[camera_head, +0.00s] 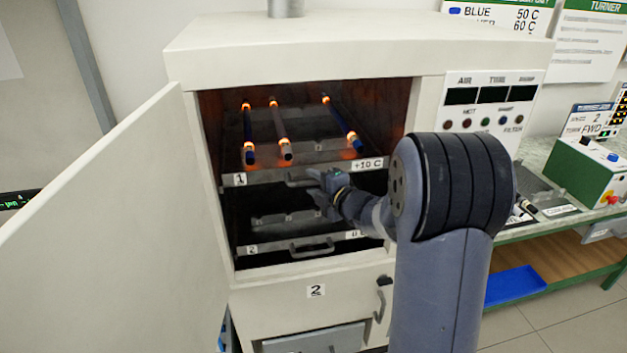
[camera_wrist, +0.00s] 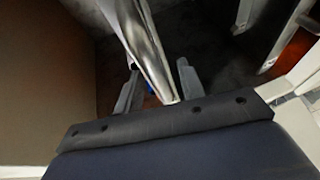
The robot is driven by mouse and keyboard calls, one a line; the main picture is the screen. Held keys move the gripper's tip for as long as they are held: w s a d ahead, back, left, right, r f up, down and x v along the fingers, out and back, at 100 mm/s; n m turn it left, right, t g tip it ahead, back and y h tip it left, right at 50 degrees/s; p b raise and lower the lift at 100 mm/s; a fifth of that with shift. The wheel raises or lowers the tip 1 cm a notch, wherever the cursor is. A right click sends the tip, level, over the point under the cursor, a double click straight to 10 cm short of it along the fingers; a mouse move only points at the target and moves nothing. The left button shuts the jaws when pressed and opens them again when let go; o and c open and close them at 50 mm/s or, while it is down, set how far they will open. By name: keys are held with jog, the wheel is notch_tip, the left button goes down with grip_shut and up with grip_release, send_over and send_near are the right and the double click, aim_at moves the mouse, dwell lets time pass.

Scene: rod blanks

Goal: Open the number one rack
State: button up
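The number one rack (camera_head: 262,178) is the upper rack in the open oven, with a "1" label at its left front and a "+10 C" tag at its right. Its bar handle (camera_head: 296,182) is on the front edge. Several rods with glowing orange ends (camera_head: 281,132) lie on it. My gripper (camera_head: 318,188) is at the right end of this handle. In the wrist view, the fingers of my gripper (camera_wrist: 159,88) stand apart, with a shiny metal strip (camera_wrist: 148,50) running between them. Whether they touch the handle is unclear.
The oven door (camera_head: 115,230) stands open at the left. The number two rack (camera_head: 275,249) sits below, with its own handle. A lower door (camera_head: 310,310) marked "2" is beneath. A bench (camera_head: 560,222) with a green box (camera_head: 580,172) is at the right.

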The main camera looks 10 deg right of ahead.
jog(key=shift+w+a, duration=0.2)
jog(key=shift+w, duration=0.35)
jog(key=shift+s, duration=0.1)
grip_shut()
